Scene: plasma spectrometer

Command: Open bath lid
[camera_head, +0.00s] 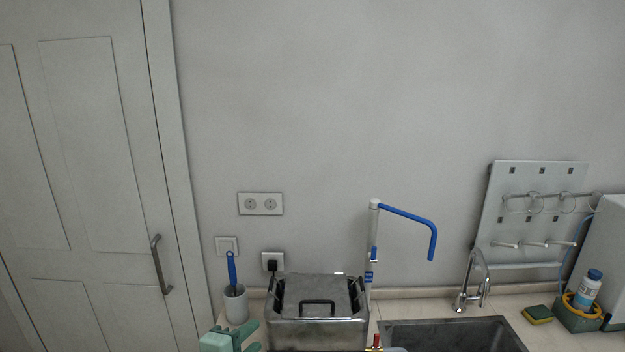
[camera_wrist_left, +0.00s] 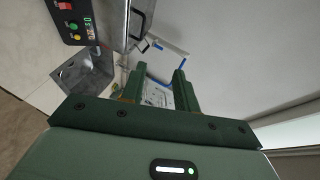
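The bath is a metal box (camera_head: 345,332) on the counter, bottom centre in the head view. Its grey lid (camera_head: 318,290) is shut and has a dark bar handle (camera_head: 318,303). My left gripper (camera_head: 252,337) is at the bottom edge, just left of the bath and apart from the handle. In the left wrist view the two dark green fingers of the left gripper (camera_wrist_left: 160,85) stand apart with nothing between them. Part of the bath's metal side (camera_wrist_left: 113,20) shows at the top there, beside a dark control panel (camera_wrist_left: 75,20) with coloured buttons. My right gripper is not in view.
A white cup with a blue brush (camera_head: 235,303) stands left of the bath. A blue-tipped pipe (camera_head: 405,214) rises behind its right side. The sink (camera_head: 455,337) and tap (camera_head: 470,285) are to the right. A sponge (camera_head: 537,314) lies beyond.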

